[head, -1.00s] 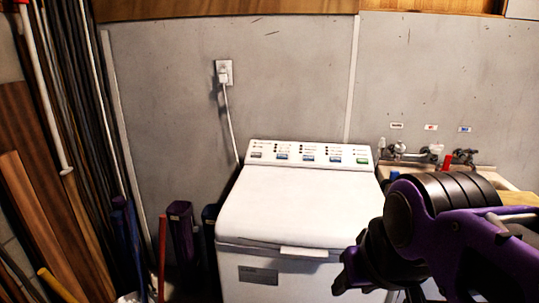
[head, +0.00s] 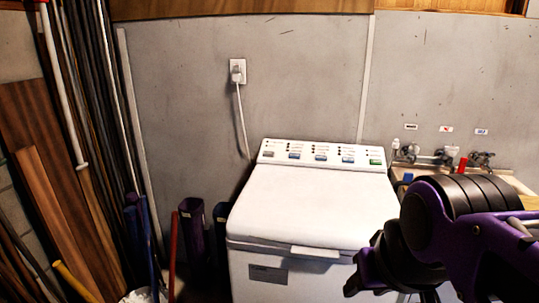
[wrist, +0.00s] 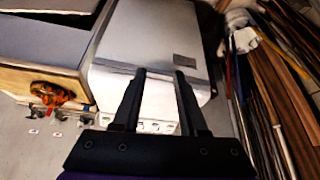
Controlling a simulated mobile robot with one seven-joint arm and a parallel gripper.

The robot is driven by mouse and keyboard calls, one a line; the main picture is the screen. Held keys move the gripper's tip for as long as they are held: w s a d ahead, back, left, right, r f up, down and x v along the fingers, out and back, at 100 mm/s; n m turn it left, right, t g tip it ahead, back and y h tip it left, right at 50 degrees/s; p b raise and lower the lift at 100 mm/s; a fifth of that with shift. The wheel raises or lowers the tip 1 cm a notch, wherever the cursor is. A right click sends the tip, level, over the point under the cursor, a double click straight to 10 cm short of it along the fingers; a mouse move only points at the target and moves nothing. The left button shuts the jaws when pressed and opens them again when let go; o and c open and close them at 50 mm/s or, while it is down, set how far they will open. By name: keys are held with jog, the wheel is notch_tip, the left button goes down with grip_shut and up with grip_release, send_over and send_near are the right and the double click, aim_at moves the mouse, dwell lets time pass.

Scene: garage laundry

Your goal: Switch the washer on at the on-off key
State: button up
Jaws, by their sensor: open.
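The white top-loading washer (head: 310,205) stands against the grey wall with its lid down. Its control panel (head: 322,147) runs along the back edge. A row of keys shows there: a grey key (head: 268,153) at the left end, several blue ones between, and a green key (head: 375,162) at the right end. The labels are too small to read. My gripper is at the washer's front right in the head view, its fingertips not clear. In the wrist view my gripper (wrist: 160,73) is open and empty, its fingers across the view of the washer (wrist: 160,38), apart from the keys.
A sink (head: 512,180) with taps (head: 445,156) is right of the washer. Poles and boards (head: 45,170) lean at the left. Purple tubes (head: 192,230) stand beside the washer's left side. A plugged cord (head: 242,120) hangs from the wall outlet.

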grip_shut()
dwell(1.8)
